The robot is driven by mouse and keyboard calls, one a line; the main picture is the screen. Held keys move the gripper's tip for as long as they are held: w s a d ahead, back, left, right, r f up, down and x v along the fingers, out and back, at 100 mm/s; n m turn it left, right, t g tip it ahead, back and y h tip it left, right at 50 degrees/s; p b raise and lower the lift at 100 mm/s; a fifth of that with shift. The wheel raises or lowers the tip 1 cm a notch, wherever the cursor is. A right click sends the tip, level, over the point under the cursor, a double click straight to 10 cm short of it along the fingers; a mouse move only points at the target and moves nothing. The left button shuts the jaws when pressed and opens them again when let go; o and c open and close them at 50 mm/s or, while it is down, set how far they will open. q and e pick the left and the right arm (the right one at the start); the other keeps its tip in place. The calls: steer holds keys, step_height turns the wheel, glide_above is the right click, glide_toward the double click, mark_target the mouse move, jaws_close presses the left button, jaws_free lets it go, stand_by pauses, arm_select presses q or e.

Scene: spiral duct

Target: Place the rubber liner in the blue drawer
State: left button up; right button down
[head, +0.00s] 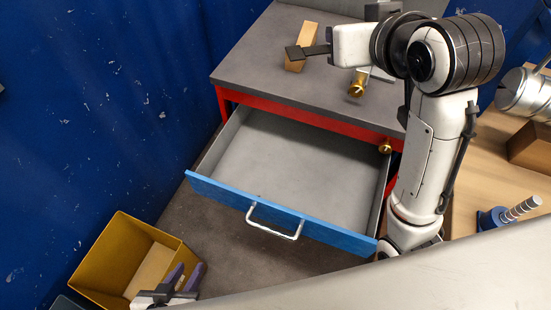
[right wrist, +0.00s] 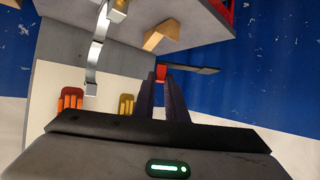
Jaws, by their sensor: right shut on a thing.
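The blue drawer (head: 325,232) is pulled out of the workbench, and its grey floor is bare. My right gripper (head: 316,49) is above the bench top, behind the drawer. It is shut on a dark flat piece, the rubber liner (head: 293,53), near a wooden block. In the right wrist view the dark liner (right wrist: 203,70) sticks out to the right of my right fingertips (right wrist: 166,76), and a small red patch shows between them. My left gripper (head: 184,277) is low at the bottom left beside the yellow bin. Its two purple fingers are apart and look empty.
The wooden block (head: 304,40) and a brass knob on a silver part (head: 357,88) are on the bench top (head: 250,75). The yellow bin (head: 112,250) stands left of the drawer. A wooden table (head: 470,165) at right holds metal parts. A blue wall is at left.

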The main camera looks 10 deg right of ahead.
steer(key=n+b, duration=0.1)
glide_above(296, 156)
steer(key=s+d, duration=0.2)
step_height(296, 156, down, 9)
steer(key=a+f+b, duration=0.1)
steer(key=f, duration=0.7)
steer(key=s+a+f+y+b, duration=0.1)
steer(key=f, duration=0.8)
steer(key=a+f+n+y+b, duration=0.1)
steer(key=a+f, duration=0.1)
steer(key=f, duration=0.6)
steer(key=shift+s+f, duration=0.2)
steer(key=shift+f, duration=0.2)
steer(key=w, duration=0.1)
steer(key=w+d, duration=0.2)
steer(key=shift+w+d+f, duration=0.15)
steer(key=shift+w+f, duration=0.1)
steer(key=shift+f, duration=0.4)
steer(key=shift+f, duration=0.1)
steer(key=c, duration=1.8)
jaws_free()
steer(key=shift+s, duration=0.1)
